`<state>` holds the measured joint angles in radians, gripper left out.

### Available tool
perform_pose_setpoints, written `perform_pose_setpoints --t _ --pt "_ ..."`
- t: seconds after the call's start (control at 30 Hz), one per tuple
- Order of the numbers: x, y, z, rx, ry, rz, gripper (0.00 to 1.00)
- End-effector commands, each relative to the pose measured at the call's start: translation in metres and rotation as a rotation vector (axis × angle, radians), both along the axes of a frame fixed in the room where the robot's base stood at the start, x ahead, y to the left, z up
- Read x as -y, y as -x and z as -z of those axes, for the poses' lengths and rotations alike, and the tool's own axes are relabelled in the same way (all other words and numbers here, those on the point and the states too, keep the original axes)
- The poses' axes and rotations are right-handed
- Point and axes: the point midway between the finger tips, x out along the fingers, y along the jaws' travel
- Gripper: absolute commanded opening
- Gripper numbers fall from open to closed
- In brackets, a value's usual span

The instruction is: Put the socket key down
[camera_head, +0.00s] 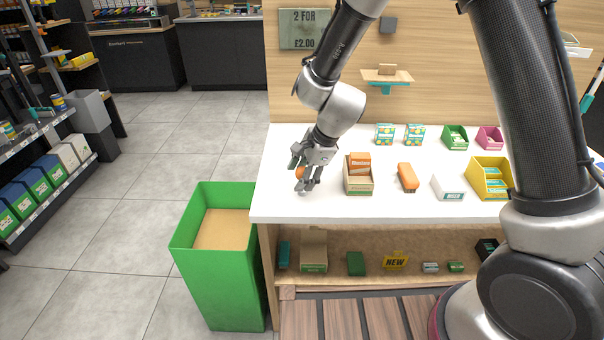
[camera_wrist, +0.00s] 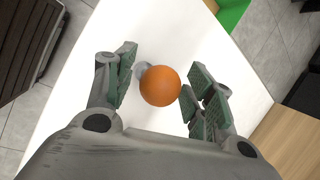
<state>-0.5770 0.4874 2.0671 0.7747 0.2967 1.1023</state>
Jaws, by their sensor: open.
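The socket key shows as an orange round knob (camera_wrist: 160,86) with a small grey part beside it, at the left end of the white counter top (camera_head: 275,205). The knob also shows between my fingers in the head view (camera_head: 300,173). My gripper (camera_head: 307,174) is open, low over the counter, with its fingers on either side of the knob. In the wrist view, a gap shows between the knob and the left finger; the right finger is very near it, and I cannot tell if they touch. The rest of the key is mostly hidden.
A cardboard box of orange packs (camera_head: 359,184), an orange item (camera_head: 407,178), a white box (camera_head: 447,188) and a yellow tray (camera_head: 480,190) stand to the right. A green bin (camera_head: 222,275) stands left of the counter. White surface is free around the gripper.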

Motion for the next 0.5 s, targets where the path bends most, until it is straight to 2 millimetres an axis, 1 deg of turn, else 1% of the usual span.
perform_pose_setpoints --t 0.13,0.23,0.33,0.5 --pt "0.001 0.0 -0.004 0.002 -0.002 0.0 0.54" --pt "0.005 0.002 -0.015 0.004 -0.002 0.0 0.54" --pt "0.012 0.006 -0.033 0.005 -0.002 -0.002 0.54" --pt "0.027 0.013 -0.069 0.005 -0.002 -0.001 0.54"
